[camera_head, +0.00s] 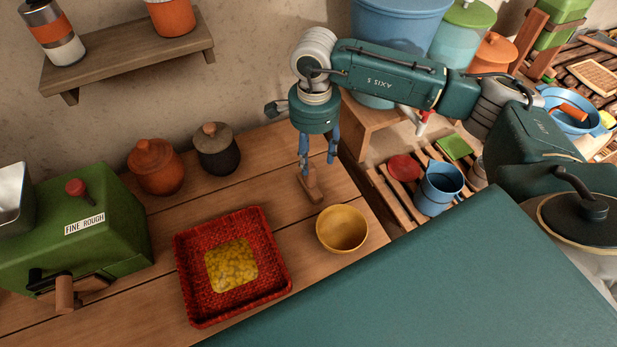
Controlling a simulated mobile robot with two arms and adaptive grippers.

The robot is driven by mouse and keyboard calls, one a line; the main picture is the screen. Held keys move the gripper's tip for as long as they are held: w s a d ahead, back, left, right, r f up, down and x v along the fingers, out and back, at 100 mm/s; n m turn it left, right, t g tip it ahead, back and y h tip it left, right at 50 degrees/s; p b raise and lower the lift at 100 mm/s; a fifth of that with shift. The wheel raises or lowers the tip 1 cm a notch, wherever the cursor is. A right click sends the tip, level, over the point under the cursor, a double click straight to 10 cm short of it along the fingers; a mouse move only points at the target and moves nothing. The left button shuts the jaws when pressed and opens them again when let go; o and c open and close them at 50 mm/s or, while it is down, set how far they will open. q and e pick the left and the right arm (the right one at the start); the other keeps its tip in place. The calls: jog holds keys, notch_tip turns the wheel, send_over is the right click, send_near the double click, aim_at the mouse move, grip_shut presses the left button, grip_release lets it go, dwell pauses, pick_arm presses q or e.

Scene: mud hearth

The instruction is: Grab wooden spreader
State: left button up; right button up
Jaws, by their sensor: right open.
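The wooden spreader (312,187) is a small brown wooden piece on the wooden counter, behind the yellow bowl. My right gripper (318,163) points down just above and around its upper part, with its two blue fingers apart. One finger is close to the spreader's left side and the other stands off to its right. I cannot tell whether either finger touches it. My left gripper is not in view.
A yellow bowl (342,229) stands in front of the spreader. A red woven tray (190,268) with yellow contents lies to the left. An orange jar (156,168), a dark jar (217,150) and a green grinder (75,230) stand further left. The counter's right edge (376,212) is near.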

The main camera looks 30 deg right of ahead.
aim_at(312, 166)
notch_tip(312, 166, down, 4)
jog(key=shift+r+p, duration=0.25)
jog(key=shift+p, duration=0.05)
jog(key=shift+a+f+p, duration=0.2)
jog(key=shift+f+p, duration=0.25)
jog(key=shift+f, duration=0.15)
jog(key=f, duration=0.1)
jog(key=f+p, duration=0.1)
jog(key=f, duration=0.1)
jog(key=shift+w+a+f, duration=0.15)
jog(key=shift+w+f, duration=0.1)
jog(key=shift+f, duration=0.4)
grip_shut()
